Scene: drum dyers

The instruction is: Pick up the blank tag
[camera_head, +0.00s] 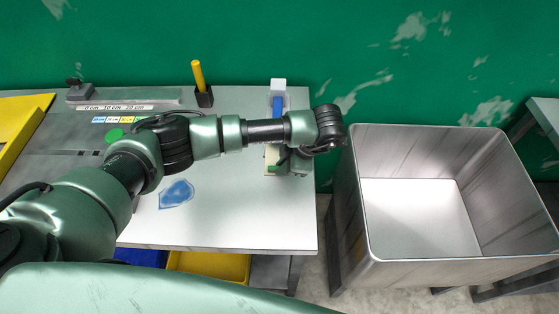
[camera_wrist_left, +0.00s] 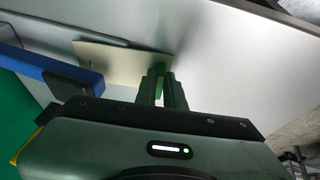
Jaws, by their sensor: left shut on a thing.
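The blank tag seems to be the flat cream piece (camera_head: 271,155) on the right part of the grey table, partly hidden under my left arm. It also shows in the left wrist view (camera_wrist_left: 110,62), with a small green part (camera_wrist_left: 161,70) at its right end. My left gripper (camera_wrist_left: 160,78) has its fingers close together at that green end, shut on it. In the head view the left gripper (camera_head: 281,168) points down at the tag, and its fingertips are mostly hidden. Whether the tag is clear of the surface, I cannot tell. My right gripper is not in view.
A blue bar (camera_head: 277,105) lies beside the tag. A yellow marker (camera_head: 198,75) stands in a black holder at the back. A blue-stained patch (camera_head: 176,193) lies on the table (camera_head: 230,228). A large open metal bin (camera_head: 420,215) stands to the right.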

